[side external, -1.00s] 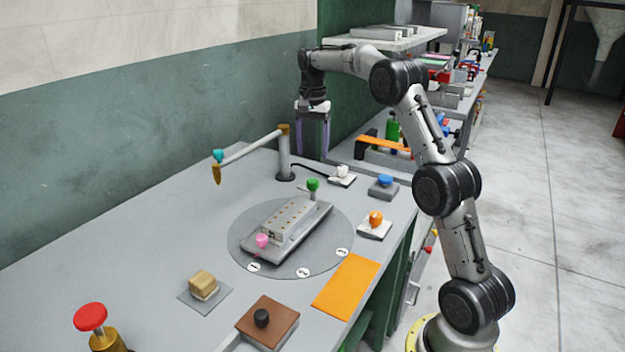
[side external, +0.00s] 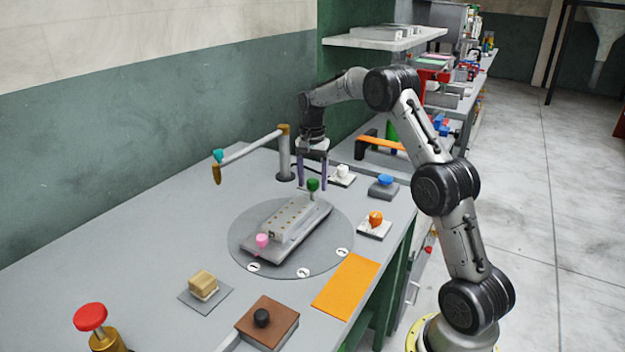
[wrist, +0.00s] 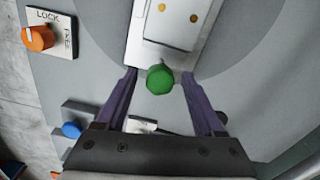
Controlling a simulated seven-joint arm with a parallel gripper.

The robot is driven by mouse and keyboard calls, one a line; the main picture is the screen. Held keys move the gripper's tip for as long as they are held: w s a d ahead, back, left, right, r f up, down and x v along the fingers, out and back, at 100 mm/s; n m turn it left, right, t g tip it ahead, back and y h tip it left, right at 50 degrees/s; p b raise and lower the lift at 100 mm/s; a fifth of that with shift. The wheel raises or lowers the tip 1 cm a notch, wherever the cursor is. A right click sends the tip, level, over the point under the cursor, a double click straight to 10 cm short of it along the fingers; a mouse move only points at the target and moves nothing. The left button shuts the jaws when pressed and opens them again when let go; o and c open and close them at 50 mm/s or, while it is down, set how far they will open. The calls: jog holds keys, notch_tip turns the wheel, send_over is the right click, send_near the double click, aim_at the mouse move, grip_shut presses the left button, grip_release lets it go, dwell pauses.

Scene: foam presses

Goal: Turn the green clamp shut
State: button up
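The green clamp (side external: 313,185) is a round green knob on a short post at the far end of the grey fixture (side external: 318,216) on the round turntable. It also shows in the wrist view (wrist: 160,79), between my two purple fingers. My gripper (side external: 312,187) is open, pointing down, with one finger on each side of the knob. In the wrist view my gripper (wrist: 158,75) shows a gap between each finger and the knob. The exact height of the fingertips against the knob is hard to tell.
A pink knob (side external: 261,241) is at the fixture's near end. An orange knob (side external: 375,218) with a LOCK/FREE plate, a blue button (side external: 385,180) and a white knob (side external: 342,171) stand around the turntable (side external: 240,240). A post with a swing arm (side external: 250,146) is at left.

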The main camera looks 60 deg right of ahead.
grip_shut()
jog(key=shift+n, duration=0.3)
jog(key=n, duration=0.8)
jog(key=shift+r+n, duration=0.1)
jog(key=shift+n, duration=0.3)
jog(key=n, duration=0.4)
jog(key=shift+d, duration=0.1)
jog(key=shift+n, duration=2.2)
